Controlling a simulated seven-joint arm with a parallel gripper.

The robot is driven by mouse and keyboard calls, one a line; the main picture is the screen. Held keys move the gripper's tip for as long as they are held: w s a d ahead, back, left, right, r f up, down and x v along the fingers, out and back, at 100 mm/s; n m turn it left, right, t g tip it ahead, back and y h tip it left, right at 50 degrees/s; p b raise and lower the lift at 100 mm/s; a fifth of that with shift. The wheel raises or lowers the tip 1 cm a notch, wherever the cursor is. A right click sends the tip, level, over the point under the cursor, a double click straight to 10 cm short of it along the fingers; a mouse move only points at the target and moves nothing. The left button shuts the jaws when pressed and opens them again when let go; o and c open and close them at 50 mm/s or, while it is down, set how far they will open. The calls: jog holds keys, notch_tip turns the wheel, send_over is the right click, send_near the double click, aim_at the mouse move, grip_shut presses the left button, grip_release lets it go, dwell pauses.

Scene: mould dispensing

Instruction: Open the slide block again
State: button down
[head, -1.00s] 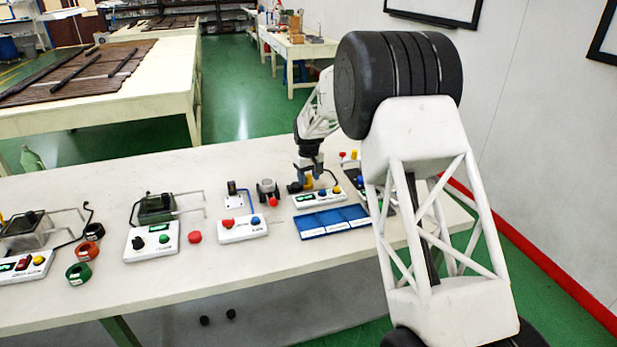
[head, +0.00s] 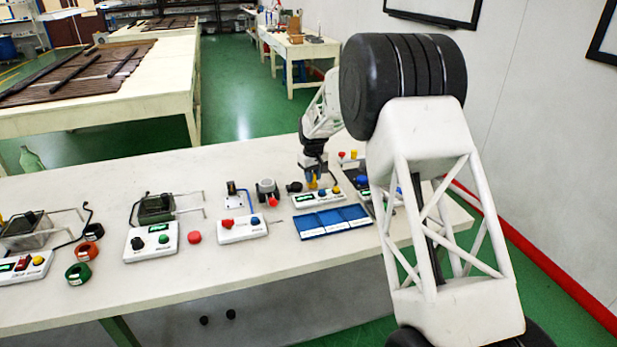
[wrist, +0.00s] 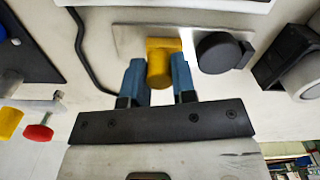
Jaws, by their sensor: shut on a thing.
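My gripper (wrist: 158,85) is shut on a yellow block (wrist: 160,62), with one blue finger on each side of it. In the head view my gripper (head: 313,178) is low at the back of the table, behind a white control box (head: 318,197). The fingers partly hide the block there, and I cannot tell how far the slide stands open.
A blue tray (head: 334,232) lies in front of the control box. In the wrist view, a black bracket (wrist: 285,56) is at right and a red knob (wrist: 38,132) at left.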

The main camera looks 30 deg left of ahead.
aim_at(314, 174)
jog(key=shift+w+d, duration=0.15)
jog(key=shift+d, duration=0.05)
jog(key=c, duration=0.9)
grip_release()
jog(key=shift+c, duration=0.2)
jog(key=shift+r, duration=0.15)
jog(key=shift+r, duration=3.8)
